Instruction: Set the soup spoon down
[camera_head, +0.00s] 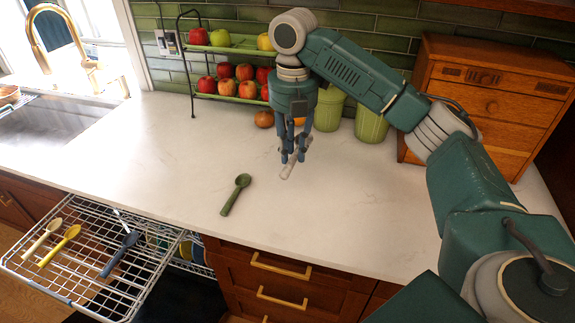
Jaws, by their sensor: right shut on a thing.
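My right gripper (292,157) points down over the white counter (165,150). It is shut on a slim pale grey utensil (288,170), which I take to be the soup spoon. Its lower end sticks out below the fingers, and the fingers hide part of it. I cannot tell whether it touches the counter. A dark green spoon (235,194) lies on the counter to the left of and nearer than the gripper, apart from it. My left gripper is not in view.
A pulled-out dishwasher rack (75,291) at lower left holds several spoons. A fruit stand (225,49), green canisters (370,124) and a wooden drawer box (487,125) stand along the back. A sink (50,130) is at left.

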